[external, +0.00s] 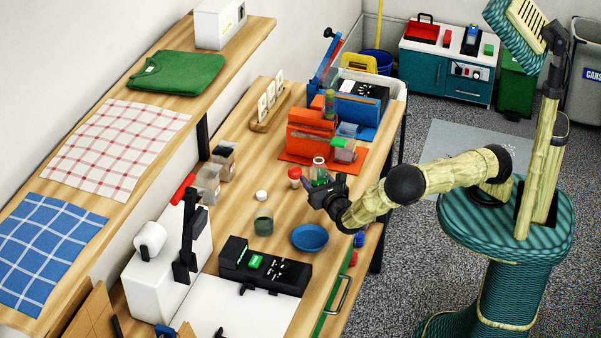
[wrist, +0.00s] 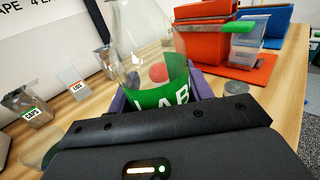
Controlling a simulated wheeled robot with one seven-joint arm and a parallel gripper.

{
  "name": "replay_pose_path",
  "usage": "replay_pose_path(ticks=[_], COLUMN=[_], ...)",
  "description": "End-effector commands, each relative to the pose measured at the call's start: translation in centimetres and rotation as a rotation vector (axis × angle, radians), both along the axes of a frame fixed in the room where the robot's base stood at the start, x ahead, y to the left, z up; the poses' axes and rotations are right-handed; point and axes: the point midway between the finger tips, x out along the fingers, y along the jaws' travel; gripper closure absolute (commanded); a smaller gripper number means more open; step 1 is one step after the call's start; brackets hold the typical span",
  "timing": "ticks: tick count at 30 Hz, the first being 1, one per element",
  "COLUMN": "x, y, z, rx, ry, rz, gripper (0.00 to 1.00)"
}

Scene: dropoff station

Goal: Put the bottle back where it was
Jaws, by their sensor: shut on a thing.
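The bottle is clear with a narrowing neck and a green band lettered "LAB" (wrist: 150,50). In the external view the bottle (external: 319,168) stands upright at my gripper, near the orange mat's front corner. My gripper (external: 322,186) reaches over the table from the right and is shut on the bottle. In the wrist view the purple fingers of my gripper (wrist: 160,98) lie on either side of the green band. The bottle's base is hidden behind the gripper body, so I cannot tell whether it touches the table.
A small red-topped item (external: 295,177) stands just left of the bottle. An orange rack (external: 310,135) and clear boxes (external: 344,150) stand behind it on an orange mat. A blue bowl (external: 310,238), greenish jar (external: 263,222) and white round piece (external: 261,195) are nearer. Bare wood lies between.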

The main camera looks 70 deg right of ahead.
Motion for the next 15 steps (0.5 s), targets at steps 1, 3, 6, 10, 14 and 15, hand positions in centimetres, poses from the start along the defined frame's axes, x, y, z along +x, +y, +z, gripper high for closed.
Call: replay_pose_path(ticks=[1,3,6,10,14,15], x=[0.0,0.0,0.0,0.0,0.0,0.0], y=[0.0,0.0,0.0,-0.1,-0.1,0.0], z=[0.0,0.0,-0.4,-2.1,-3.5,-3.6], rx=[-0.001,-0.001,-0.002,-0.004,-0.004,-0.003], ry=[-0.001,-0.001,0.001,0.002,0.001,0.0], rz=[0.0,0.0,0.0,-0.001,0.0,0.0], gripper=[0.78,0.78,0.78,0.78,0.78,0.78])
